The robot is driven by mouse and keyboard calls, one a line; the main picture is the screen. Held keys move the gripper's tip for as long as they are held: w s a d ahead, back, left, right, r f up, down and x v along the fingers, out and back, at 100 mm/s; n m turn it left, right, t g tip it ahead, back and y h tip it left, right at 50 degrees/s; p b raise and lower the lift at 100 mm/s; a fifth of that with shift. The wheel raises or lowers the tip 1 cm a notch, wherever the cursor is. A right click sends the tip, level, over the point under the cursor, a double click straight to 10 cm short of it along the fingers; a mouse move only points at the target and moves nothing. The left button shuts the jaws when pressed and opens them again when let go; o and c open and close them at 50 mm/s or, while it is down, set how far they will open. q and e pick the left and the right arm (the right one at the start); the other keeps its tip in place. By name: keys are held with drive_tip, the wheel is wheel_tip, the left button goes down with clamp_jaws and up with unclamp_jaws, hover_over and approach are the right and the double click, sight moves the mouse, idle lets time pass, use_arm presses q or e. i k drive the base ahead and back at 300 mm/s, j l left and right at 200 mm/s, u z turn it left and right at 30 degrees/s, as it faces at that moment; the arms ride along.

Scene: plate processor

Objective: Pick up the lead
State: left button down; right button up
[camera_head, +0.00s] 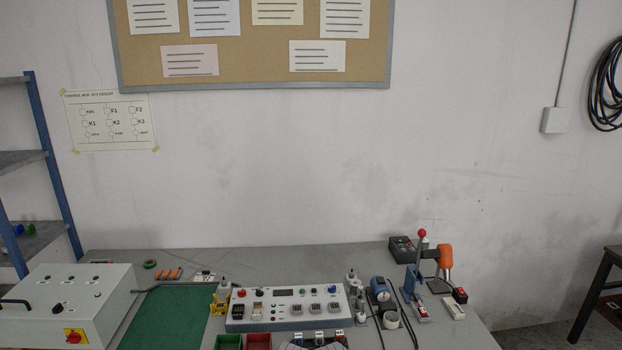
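Thin dark leads (405,312) lie on the grey workbench, right of the white control panel (290,309). They run beside a blue device (379,289) and a small white cup or roll (391,319). I cannot tell which of these strands is the lead of the task, or where their ends are. Another short dark cord (160,287) lies by the white box on the left.
A white box with a red-yellow switch (75,336) stands at left beside a green mat (170,318). Green (229,342) and red (258,341) bins sit at the front. A red-knobbed lever press (421,270) and orange-handled tool (446,256) stand at right. The bench's back strip is mostly clear.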

sight(422, 310)
drive_tip(key=i+l+z, duration=0.35)
drive_tip(key=i+l, duration=0.9)
